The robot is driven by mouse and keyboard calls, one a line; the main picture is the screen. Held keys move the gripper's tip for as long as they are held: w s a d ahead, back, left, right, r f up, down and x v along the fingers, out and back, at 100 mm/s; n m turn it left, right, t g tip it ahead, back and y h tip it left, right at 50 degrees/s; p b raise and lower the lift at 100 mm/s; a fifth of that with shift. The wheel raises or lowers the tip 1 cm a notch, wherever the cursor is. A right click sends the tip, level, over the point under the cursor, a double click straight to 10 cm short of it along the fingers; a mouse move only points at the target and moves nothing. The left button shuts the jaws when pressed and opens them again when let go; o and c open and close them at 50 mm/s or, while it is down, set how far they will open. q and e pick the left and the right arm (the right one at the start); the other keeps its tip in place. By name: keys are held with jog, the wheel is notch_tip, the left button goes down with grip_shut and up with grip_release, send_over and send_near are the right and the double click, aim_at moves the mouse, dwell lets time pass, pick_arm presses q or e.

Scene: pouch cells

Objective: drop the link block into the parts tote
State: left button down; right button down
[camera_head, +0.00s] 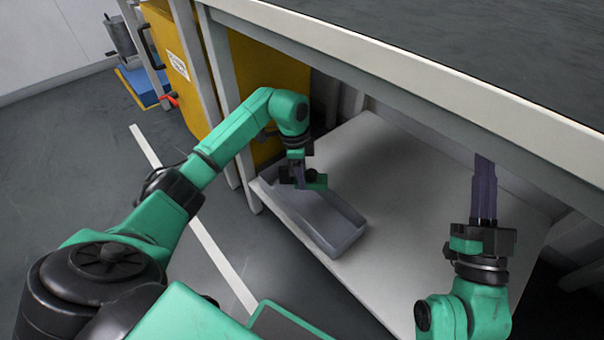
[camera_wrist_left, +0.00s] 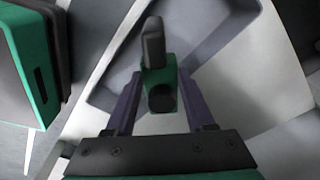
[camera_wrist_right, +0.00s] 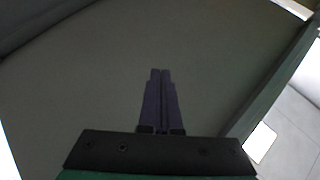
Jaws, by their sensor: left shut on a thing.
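The link block (camera_head: 317,182) is a small green and black piece with a round dark knob and a dark post. My left gripper (camera_head: 299,178) is shut on it, above the far end of the parts tote. In the left wrist view the block (camera_wrist_left: 154,76) sits between the two purple fingers. The parts tote (camera_head: 347,241) is a long, shallow grey open box on the lower shelf; its wall also shows in the left wrist view (camera_wrist_left: 110,80). My right gripper (camera_head: 484,188) is shut and empty, its fingers together under the table edge at the right.
The pale lower shelf (camera_head: 400,185) is clear right of the tote. The thick dark-topped bench (camera_head: 450,45) overhangs it. A yellow cabinet (camera_head: 265,85) stands behind my left arm. A trolley with a blue base (camera_head: 143,84) is at the far left.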

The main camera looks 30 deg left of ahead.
pick_arm(q)
jog(key=shift+c, duration=0.9)
grip_release()
pick_arm(e)
jog(key=shift+f, duration=0.15)
pick_arm(q)
jog(key=shift+r, duration=0.15)
pick_arm(e)
jog(key=shift+w+a+f, duration=0.1)
jog(key=shift+f, duration=0.05)
